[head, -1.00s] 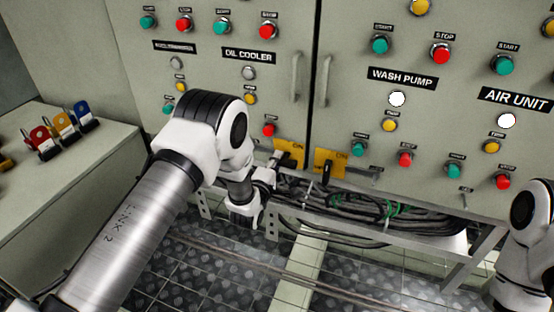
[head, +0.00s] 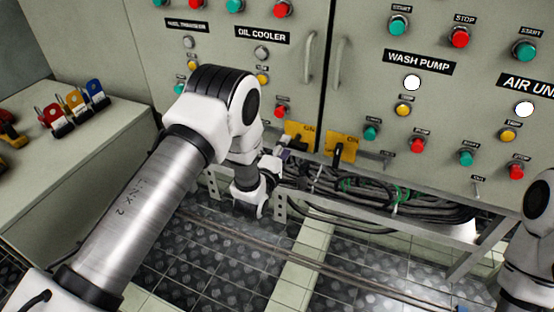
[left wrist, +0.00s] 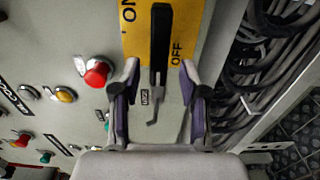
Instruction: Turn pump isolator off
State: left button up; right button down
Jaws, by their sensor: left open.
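Two yellow isolator plates sit low on the grey cabinet, a left plate (head: 300,132) and a right plate (head: 343,147), the right one with a black handle. In the left wrist view a yellow plate (left wrist: 187,18) reads ON and OFF, with a black handle (left wrist: 160,45) between the words. My left gripper (left wrist: 160,80) is open, with one finger on each side of the handle's near end; contact cannot be told. In the head view my left gripper (head: 281,156) is at the left plate, partly hidden by my wrist. My right gripper is out of view.
Cables (head: 375,200) run in an open tray below the panel. A red button (left wrist: 97,73) and a yellow button (left wrist: 64,95) are beside the plate. Colored padlocks (head: 75,104) stand on a grey cabinet at left. A door handle (head: 309,58) stands out above.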

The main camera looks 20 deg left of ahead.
pick_arm(q)
jog(key=s, duration=0.9)
jog(key=shift+s+a, duration=0.15)
jog(key=s+b, duration=0.8)
jog(key=shift+a, duration=0.15)
dwell(0.4)
